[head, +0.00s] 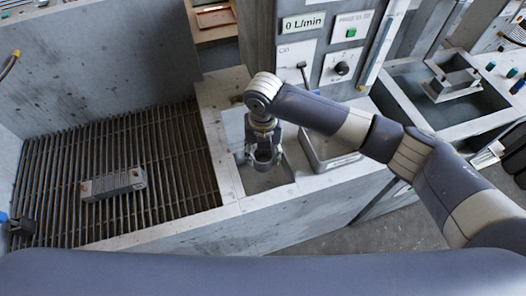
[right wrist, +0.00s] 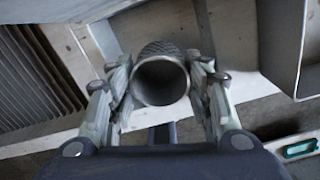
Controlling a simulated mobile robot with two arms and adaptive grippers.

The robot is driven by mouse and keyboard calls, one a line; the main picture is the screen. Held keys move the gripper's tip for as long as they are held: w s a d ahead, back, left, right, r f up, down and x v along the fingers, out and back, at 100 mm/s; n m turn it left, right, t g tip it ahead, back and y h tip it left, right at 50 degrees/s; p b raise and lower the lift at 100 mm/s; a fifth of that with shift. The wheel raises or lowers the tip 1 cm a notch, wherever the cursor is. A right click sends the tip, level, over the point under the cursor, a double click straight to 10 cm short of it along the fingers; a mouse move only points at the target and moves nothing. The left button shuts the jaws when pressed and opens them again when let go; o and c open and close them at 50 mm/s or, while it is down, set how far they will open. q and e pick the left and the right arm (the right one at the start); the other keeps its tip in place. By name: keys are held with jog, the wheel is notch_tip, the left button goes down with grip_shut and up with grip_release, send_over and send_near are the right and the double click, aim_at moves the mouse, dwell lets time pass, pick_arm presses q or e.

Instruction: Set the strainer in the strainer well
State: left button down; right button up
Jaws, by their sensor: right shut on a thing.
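The strainer is a grey metal cylinder with a knurled or mesh wall and a round open end. It shows best in the right wrist view (right wrist: 162,49). My right gripper (right wrist: 162,88) is shut on it, with a finger on each side. In the head view the right gripper (head: 263,158) points down over a square recess (head: 265,183) in the grey counter, which looks like the strainer well. The gripper and strainer hide part of the recess. I cannot tell whether the strainer is above it or partly inside. My left gripper is not in view.
A slatted grate (head: 70,165) in a deep basin lies left of the recess, with a ribbed metal block (head: 114,185) on it. A metal tray (head: 325,150) stands just right of the recess. A panel marked 0 L/min (head: 303,24) stands behind. A tank (head: 410,85) is farther right.

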jog(key=shift+f, duration=0.15)
jog(key=shift+f+b, duration=1)
jog(key=shift+f, duration=0.85)
jog(key=shift+f, duration=0.15)
jog(key=shift+f+b, duration=0.95)
jog(key=shift+f, duration=0.4)
jog(key=shift+f+b, duration=0.65)
jog(key=shift+f, duration=0.55)
jog(key=shift+f, duration=0.1)
